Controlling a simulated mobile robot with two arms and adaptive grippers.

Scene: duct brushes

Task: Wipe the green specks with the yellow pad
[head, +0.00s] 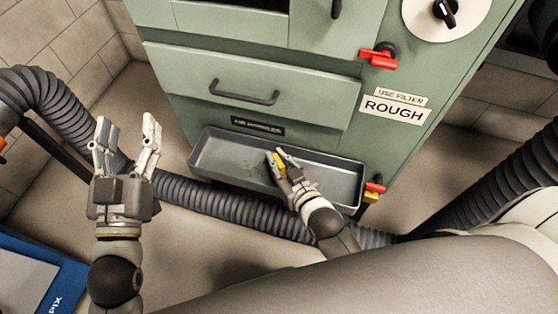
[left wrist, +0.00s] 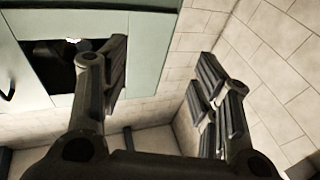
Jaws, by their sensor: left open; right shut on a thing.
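The yellow pad (head: 281,161) is between the fingers of my right gripper (head: 277,163), which is shut on it. The right gripper is over the grey tray (head: 345,171) at the foot of the green cabinet. Small dark greenish specks (head: 252,167) lie on the tray floor, just left of the pad. I cannot tell whether the pad touches the tray floor. My left gripper (head: 127,140) is open and empty, raised at the left. Its spread fingers also show in the left wrist view (left wrist: 150,95).
The green cabinet (head: 290,60) has a drawer with a dark handle (head: 245,92). Red valve handles (head: 378,57) stick out at its right. A black ribbed hose (head: 225,201) runs in front of the tray. A blue and white box (head: 35,280) lies at the lower left.

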